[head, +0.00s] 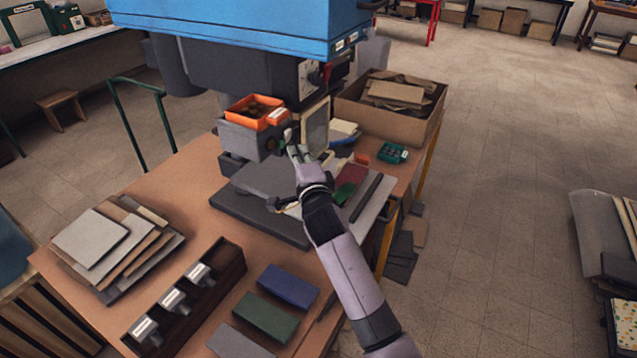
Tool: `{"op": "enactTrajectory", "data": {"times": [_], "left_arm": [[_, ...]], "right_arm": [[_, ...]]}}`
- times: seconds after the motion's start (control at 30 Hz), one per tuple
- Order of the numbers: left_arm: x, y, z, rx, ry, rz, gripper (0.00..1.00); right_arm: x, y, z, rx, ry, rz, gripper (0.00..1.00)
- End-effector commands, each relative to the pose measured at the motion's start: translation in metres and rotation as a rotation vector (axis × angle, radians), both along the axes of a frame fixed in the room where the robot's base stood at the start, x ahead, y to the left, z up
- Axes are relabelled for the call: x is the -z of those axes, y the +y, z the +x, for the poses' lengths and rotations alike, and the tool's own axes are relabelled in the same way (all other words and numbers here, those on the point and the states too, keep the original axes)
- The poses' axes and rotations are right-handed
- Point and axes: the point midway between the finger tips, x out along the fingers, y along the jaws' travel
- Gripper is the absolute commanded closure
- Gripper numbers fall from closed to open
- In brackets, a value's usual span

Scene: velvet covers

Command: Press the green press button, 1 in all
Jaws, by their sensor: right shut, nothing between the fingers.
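The press is a big machine with a blue top (230,22) over a dark body, standing on the wooden bench. A grey box (240,141) sits on its front, below an orange tray. A small green spot, apparently the green press button (284,146), shows on the box's right side, mostly hidden by my fingers. My right gripper (297,151) is shut and empty, with its fingertips right at that spot. I cannot tell whether they touch the button. My left gripper is not in view.
The orange tray (255,112) holds small brown pieces. A cardboard box (392,104) of scraps stands behind right. The floor at right is largely free.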

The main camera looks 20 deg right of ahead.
Motion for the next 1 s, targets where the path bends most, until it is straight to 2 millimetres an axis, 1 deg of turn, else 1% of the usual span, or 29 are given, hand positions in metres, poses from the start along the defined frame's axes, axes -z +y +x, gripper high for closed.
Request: {"op": "enactTrajectory", "data": {"times": [0.03,0.07,0.23,0.33,0.43,0.5,0.6,0.73,0.9,1.0], "left_arm": [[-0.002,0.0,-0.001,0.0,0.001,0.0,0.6],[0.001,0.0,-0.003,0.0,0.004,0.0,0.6],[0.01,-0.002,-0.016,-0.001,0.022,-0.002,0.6],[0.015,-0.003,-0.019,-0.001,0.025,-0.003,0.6],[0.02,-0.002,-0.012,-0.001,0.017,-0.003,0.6],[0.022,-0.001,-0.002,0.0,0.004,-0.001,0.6],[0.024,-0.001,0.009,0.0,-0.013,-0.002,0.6],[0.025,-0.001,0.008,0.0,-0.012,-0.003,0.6],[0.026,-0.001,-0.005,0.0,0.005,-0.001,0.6],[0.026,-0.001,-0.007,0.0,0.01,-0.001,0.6]], "right_arm": [[-0.001,-0.004,0.001,0.001,-0.001,0.002,1.0],[0.001,-0.003,-0.003,-0.001,-0.001,0.003,1.0],[0.003,-0.004,-0.03,0.001,-0.001,0.002,1.0],[0.002,-0.004,-0.048,0.001,-0.001,0.004,1.0],[0.003,-0.004,-0.066,0.002,-0.001,0.003,1.0],[0.002,-0.005,-0.077,0.002,0.0,0.002,1.0],[0.001,-0.004,-0.089,0.002,0.0,0.001,1.0],[0.0,-0.005,-0.098,0.002,0.0,0.001,1.0],[-0.001,-0.005,-0.1,0.002,-0.001,0.0,1.0],[-0.001,-0.005,-0.1,0.002,-0.001,0.0,1.0]]}}
